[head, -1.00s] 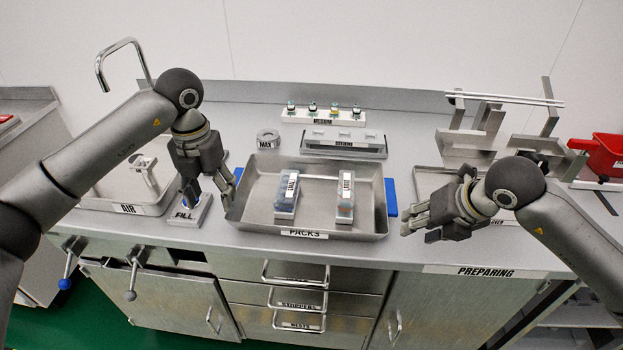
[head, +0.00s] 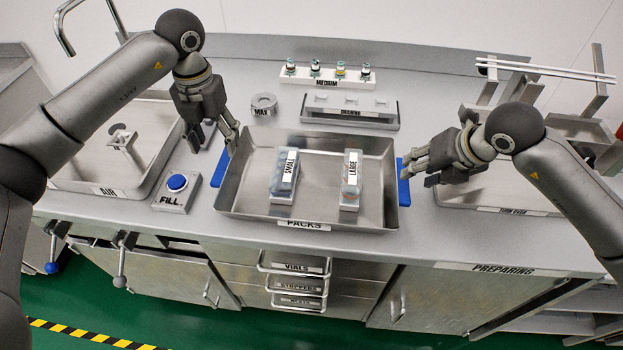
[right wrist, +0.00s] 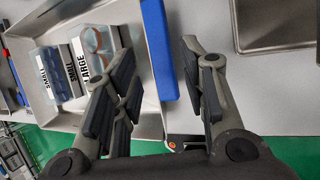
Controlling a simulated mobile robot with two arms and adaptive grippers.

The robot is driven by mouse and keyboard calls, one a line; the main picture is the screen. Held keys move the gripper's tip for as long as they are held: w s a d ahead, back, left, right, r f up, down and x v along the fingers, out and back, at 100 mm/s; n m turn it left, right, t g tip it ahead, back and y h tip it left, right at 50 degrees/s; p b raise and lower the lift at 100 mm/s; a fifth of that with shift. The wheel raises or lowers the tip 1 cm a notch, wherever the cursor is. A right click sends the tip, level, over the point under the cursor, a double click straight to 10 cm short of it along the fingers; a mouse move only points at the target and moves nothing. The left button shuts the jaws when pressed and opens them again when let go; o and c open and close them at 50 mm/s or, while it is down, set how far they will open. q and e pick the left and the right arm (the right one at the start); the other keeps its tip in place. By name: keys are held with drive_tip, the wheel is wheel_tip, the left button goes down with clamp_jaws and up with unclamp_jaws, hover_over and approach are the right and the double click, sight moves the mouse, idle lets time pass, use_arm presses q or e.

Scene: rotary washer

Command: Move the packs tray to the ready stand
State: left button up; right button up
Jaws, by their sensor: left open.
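The packs tray (head: 233,199) is a shallow metal tray on the counter, labelled PACKS, with a blue grip on its left side (head: 221,166) and one on its right side (head: 403,184). It holds a pack labelled SMALL (head: 285,178) and one labelled LARGE (head: 351,183). My left gripper (head: 213,145) is open above the left grip, by the tray's back left corner. My right gripper (head: 416,172) is open at the right grip. In the right wrist view, the right gripper's (right wrist: 158,95) fingers spread either side of the blue grip (right wrist: 159,48). No ready stand is identifiable.
Left of the tray are a FILL block (head: 175,192) with a blue button and the AIR tray (head: 75,175). Behind it stand a MAX ring (head: 263,104), a rack (head: 350,110) and a MEDIUM vial holder (head: 325,78). Another tray (head: 470,196) lies to the right.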

sight(223, 168)
use_arm(q)
wheel_tip(223, 168, down, 9)
drive_tip(key=shift+f, duration=0.15)
use_arm(e)
drive_tip(key=x, duration=0.9)
drive_tip(key=shift+f, duration=0.15)
use_arm(q)
drive_tip(key=shift+s, duration=0.1)
drive_tip(key=c, duration=0.8)
use_arm(e)
drive_tip(key=c, duration=0.8)
use_arm(q)
clamp_jaws()
use_arm(e)
clamp_jaws()
drive_tip(key=shift+w, duration=0.15)
